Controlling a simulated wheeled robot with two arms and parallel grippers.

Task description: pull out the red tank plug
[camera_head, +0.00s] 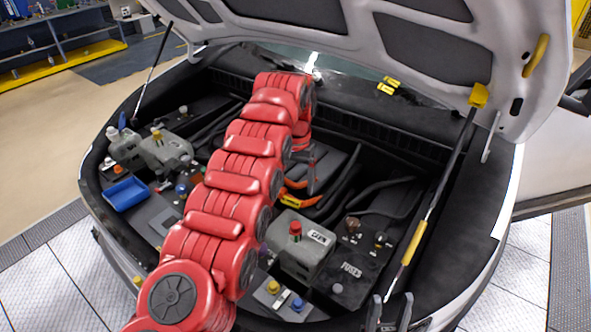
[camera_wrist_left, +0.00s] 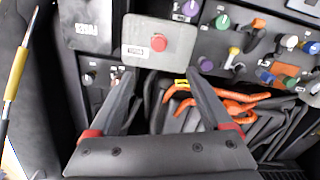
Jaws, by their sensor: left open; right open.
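The red tank plug (camera_head: 295,229) stands upright on top of a grey tank (camera_head: 302,252) with a white label. In the left wrist view the red plug (camera_wrist_left: 158,43) shows from above on the grey tank (camera_wrist_left: 135,32). My left gripper (camera_wrist_left: 160,78) is open and empty, and the plug lies beyond its fingertips, apart from them. In the head view my left gripper (camera_head: 303,178) is partly hidden by my red arm, farther back in the bay than the plug. My right gripper (camera_head: 390,306) is open and empty at the bottom edge, right of the plug.
A black fuse box (camera_head: 350,270) stands right of the tank. A blue tray (camera_head: 126,194) lies at the left of the bay. Orange cables (camera_wrist_left: 215,98) run below the tank in the wrist view. A hood strut (camera_head: 440,195) rises at the right under the raised hood.

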